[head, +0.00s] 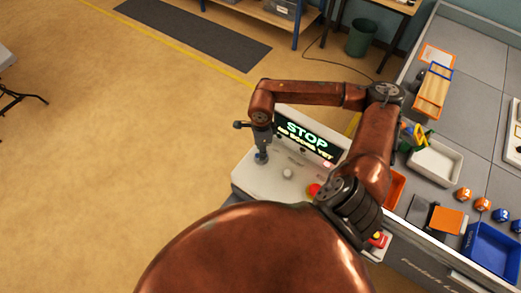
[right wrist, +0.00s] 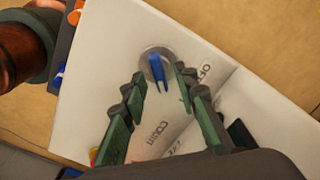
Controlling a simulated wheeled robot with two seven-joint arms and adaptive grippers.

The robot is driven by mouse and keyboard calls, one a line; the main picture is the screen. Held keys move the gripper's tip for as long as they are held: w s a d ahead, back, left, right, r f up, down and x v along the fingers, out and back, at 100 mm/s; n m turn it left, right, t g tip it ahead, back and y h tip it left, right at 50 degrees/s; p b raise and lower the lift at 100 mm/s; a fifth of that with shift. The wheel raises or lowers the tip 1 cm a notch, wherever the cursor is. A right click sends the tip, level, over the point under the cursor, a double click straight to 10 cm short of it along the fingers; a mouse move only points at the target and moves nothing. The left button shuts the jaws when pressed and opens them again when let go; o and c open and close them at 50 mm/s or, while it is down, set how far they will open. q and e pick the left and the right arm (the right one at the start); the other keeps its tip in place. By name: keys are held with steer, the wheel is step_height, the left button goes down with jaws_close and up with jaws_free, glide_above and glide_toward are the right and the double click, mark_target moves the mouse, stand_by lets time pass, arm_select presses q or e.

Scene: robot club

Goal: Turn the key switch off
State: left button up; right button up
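The key switch (right wrist: 158,70) in the right wrist view has a blue key on a round silver disc set in a white panel. Its blue end points roughly toward the gripper, and printed words, one seemingly "OFF", lie beside it. My right gripper (right wrist: 160,76) is open, with its green-padded fingers on either side of the key; I cannot tell whether they touch it. In the head view the right gripper (head: 261,147) points down over the left part of the white control box (head: 265,184), largely hiding the switch. My left gripper is not in view.
The box also carries a pale knob (head: 287,173), a red button (head: 314,190) and a screen (head: 308,140) reading "STOP". A grey bench (head: 470,150) on the right holds a white tray (head: 436,162), a blue bin (head: 490,250) and numbered orange balls.

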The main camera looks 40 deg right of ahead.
steer(key=shift+f, duration=0.6)
jaws_close()
